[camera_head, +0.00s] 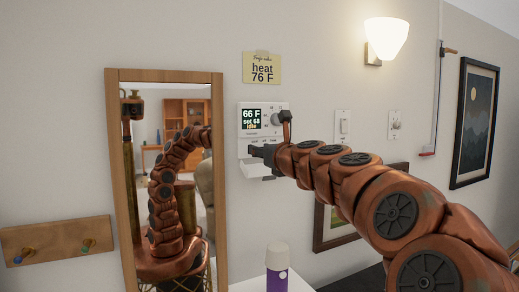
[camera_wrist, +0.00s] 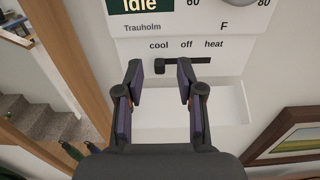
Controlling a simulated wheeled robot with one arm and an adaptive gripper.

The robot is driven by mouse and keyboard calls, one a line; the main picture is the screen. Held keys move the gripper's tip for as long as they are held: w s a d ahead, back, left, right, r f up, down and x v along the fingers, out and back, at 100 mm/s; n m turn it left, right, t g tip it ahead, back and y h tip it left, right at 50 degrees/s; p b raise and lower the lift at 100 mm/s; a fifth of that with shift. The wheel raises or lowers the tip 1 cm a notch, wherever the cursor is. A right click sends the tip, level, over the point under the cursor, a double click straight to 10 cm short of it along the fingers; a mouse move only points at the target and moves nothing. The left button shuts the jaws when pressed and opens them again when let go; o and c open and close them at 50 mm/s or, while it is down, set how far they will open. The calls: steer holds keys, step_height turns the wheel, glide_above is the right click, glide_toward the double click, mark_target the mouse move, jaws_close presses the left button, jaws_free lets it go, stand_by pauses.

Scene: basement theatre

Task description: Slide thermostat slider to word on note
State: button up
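The white thermostat (camera_head: 245,139) hangs on the wall right of the mirror. Its display reads 66 F, set 68, idle. A yellow note (camera_head: 262,68) above it reads "heat 76 F". In the wrist view, the thermostat (camera_wrist: 140,45) shows the words cool, off and heat above a dark slot. The small dark slider knob (camera_wrist: 159,67) stands at the slot's left end, under "cool". My gripper (camera_wrist: 160,78) is open, with one finger on each side of the knob in the picture. I cannot tell whether either finger touches it. The head view shows my gripper (camera_head: 266,153) at the thermostat's lower part.
A wood-framed mirror (camera_head: 115,150) stands close left of the thermostat. Light switches (camera_head: 342,126) are to its right. A framed picture (camera_head: 330,232) hangs below right, partly behind my arm. A purple-and-white bottle (camera_head: 277,270) stands below on a white surface.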

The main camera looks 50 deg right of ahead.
steer(key=shift+w+d, duration=0.15)
steer(key=shift+w, duration=0.4)
steer(key=shift+c, duration=0.4)
jaws_close()
